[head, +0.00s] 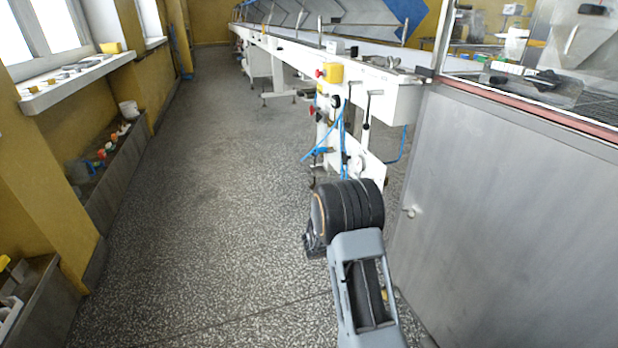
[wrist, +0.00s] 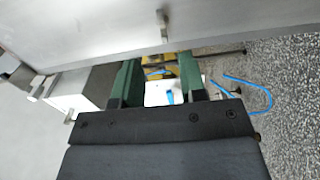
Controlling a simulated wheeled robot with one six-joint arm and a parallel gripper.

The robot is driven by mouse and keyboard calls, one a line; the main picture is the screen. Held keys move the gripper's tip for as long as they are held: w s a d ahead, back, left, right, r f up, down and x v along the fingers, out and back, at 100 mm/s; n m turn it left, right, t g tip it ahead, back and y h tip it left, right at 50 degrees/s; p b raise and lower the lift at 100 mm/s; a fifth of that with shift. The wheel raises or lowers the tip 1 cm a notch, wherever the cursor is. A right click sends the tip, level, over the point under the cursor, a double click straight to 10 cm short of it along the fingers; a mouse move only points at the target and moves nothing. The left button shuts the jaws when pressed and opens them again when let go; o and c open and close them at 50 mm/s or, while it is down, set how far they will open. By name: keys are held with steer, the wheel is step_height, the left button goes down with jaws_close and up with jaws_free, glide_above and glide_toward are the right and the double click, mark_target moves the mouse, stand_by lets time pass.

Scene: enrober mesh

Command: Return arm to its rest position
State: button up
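My gripper (wrist: 158,72) shows in the wrist view, with two dark green fingers standing apart above a black palm. Nothing is held between them. Through the gap I see a white panel and a bit of blue hose beyond, not touching the fingers. In the head view my arm reaches forward at the lower right, over the floor and close to the steel cabinet. The gripper's fingers are not visible in the head view.
A steel cabinet (head: 510,210) stands close on the right. A white conveyor machine (head: 345,75) with levers and blue hoses (head: 322,150) stands ahead. A window sill (head: 75,80) and low trough (head: 115,165) line the left wall. The speckled floor (head: 220,190) between is clear.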

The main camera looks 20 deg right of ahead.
steer(key=s+a+r+g+y+p, duration=0.1)
steer(key=s+a+r+y+p, duration=0.2)
steer(key=r+p, duration=0.4)
steer(key=s+a+r+m+y+p, duration=0.1)
steer(key=s+a+r+y+p, duration=0.15)
steer(key=r+p, duration=0.5)
steer(key=s+a+r+g+y+p, duration=0.1)
steer(key=s+a+r+y+p, duration=0.3)
steer(key=r, duration=0.6)
steer(key=s+a+r+n+t+y+p, duration=0.1)
steer(key=s+a+r+t+y+p, duration=0.1)
steer(key=a+r+p, duration=0.6)
steer(key=s+a+r+n+t+y+p, duration=0.1)
steer(key=s+a+r+t+y+p, duration=0.2)
steer(key=r+p, duration=0.9)
steer(key=a+r+t+y, duration=0.1)
steer(key=a+r+y, duration=0.2)
steer(key=a, duration=0.2)
steer(key=shift+s+t, duration=0.2)
steer(key=shift+t, duration=0.2)
steer(key=shift+y, duration=0.25)
